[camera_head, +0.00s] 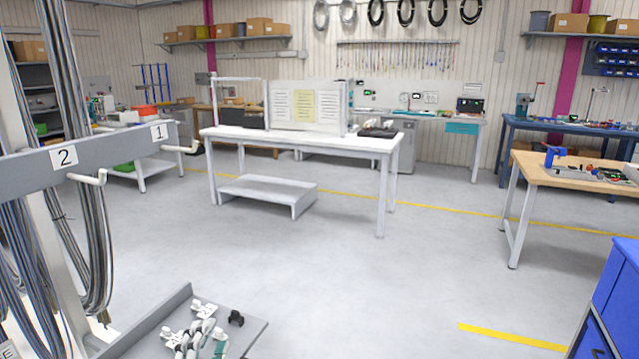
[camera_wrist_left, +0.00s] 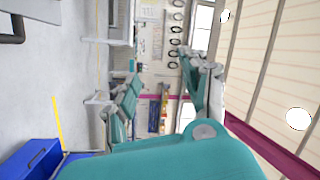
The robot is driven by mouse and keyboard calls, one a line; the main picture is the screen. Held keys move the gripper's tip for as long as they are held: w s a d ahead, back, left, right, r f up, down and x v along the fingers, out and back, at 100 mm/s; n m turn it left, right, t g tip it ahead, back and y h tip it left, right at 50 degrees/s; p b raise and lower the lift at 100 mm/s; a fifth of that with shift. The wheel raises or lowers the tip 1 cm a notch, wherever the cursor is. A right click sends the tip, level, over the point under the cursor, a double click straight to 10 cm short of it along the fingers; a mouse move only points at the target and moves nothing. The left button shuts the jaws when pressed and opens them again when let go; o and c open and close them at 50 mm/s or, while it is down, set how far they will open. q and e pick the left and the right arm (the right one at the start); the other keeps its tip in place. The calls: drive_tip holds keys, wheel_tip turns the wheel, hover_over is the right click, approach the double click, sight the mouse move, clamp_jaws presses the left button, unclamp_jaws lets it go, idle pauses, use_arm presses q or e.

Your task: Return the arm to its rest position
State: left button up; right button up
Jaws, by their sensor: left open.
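My left gripper (camera_head: 204,338) shows small at the bottom of the head view, as white, grey and teal parts in front of a grey panel with a raised edge (camera_head: 148,318). Its arm is mostly out of frame. In the left wrist view, the teal fingers (camera_wrist_left: 160,88) stand apart with nothing between them, so the gripper is open and empty. That view is turned sideways and looks across the room towards the far wall. My right gripper is in neither view.
A grey rack beam (camera_head: 95,153) with labels 1 and 2, white hooks and hanging grey cables (camera_head: 75,60) stands close at left. A white table (camera_head: 300,137) stands mid-room, a wooden-topped bench (camera_head: 570,172) and blue cabinet (camera_head: 615,300) at right.

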use_arm(q)
drive_tip(key=s+a+f+n+g+y, duration=0.4)
drive_tip(key=s+f+n+g, duration=0.5)
drive_tip(key=f, duration=0.5)
drive_tip(key=s+d+f+n+g+h, duration=0.1)
drive_tip(key=s+f+n+g, duration=0.2)
drive_tip(key=s, duration=0.6)
drive_tip(key=s+d+f+n+g+h, duration=0.1)
drive_tip(key=s+d+f+g, duration=0.1)
drive_tip(key=s+f+g, duration=0.35)
drive_tip(key=s+f, duration=0.2)
drive_tip(key=f, duration=1)
drive_tip(key=s+f, duration=0.2)
drive_tip(key=f, duration=1.1)
drive_tip(key=s+a+f, duration=0.3)
drive_tip(key=s+f, duration=1.2)
drive_tip(key=f, duration=0.1)
drive_tip(key=shift+s+a+f+m, duration=0.2)
drive_tip(key=shift+s+f+m, duration=0.1)
drive_tip(key=shift+s+m, duration=0.1)
drive_tip(key=shift+s+a+f+g, duration=0.1)
drive_tip(key=shift+s+f+g, duration=0.05)
drive_tip(key=shift+s+g, duration=0.3)
drive_tip(key=shift+c, duration=0.4)
